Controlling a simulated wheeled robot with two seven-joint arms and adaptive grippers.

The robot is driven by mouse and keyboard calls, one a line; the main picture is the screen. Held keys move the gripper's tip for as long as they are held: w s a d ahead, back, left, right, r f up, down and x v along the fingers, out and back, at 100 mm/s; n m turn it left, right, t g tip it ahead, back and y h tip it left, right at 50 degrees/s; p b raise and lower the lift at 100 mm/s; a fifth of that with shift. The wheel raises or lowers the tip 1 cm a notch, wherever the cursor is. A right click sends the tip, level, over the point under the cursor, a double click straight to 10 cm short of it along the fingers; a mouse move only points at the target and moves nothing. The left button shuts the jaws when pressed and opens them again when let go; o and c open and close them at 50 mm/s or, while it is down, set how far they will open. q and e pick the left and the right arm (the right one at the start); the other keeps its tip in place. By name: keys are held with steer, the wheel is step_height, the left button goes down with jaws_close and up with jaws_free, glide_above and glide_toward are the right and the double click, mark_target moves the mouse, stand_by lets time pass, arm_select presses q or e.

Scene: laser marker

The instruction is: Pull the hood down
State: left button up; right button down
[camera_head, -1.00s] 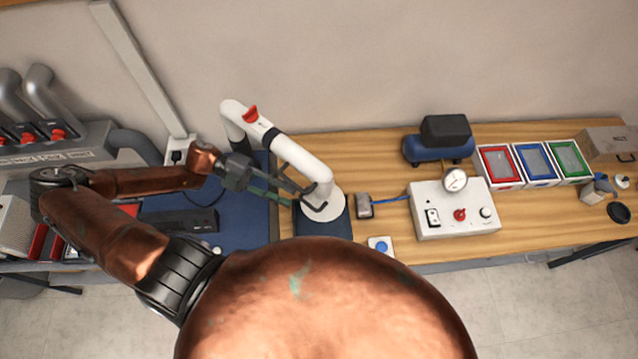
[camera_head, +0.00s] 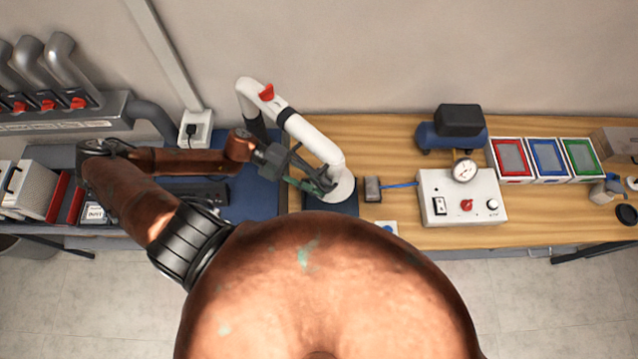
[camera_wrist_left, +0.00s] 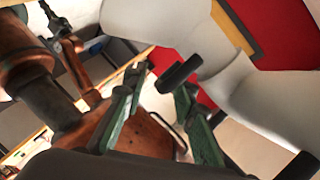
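The hood (camera_head: 343,189) is the white flared end of a white jointed pipe (camera_head: 312,138), low over a dark blue pad on the wooden table. In the left wrist view the hood's white body (camera_wrist_left: 270,100) fills the upper right, with a black bar-shaped handle (camera_wrist_left: 180,73) on it. My left gripper (camera_head: 320,184) is at the hood's left side. Its green fingers (camera_wrist_left: 161,86) are apart, and the handle lies at or just beyond their tips. I cannot tell whether they touch it.
On the table right of the hood are a small grey box (camera_head: 372,189), a white control box (camera_head: 460,198) with a gauge, a blue compressor (camera_head: 437,138) and red, blue and green framed trays (camera_head: 548,160). Grey pipes (camera_head: 68,65) stand at the left.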

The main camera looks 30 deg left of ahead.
arm_select(q)
jaws_close()
arm_select(e)
steer(key=shift+a, duration=0.3)
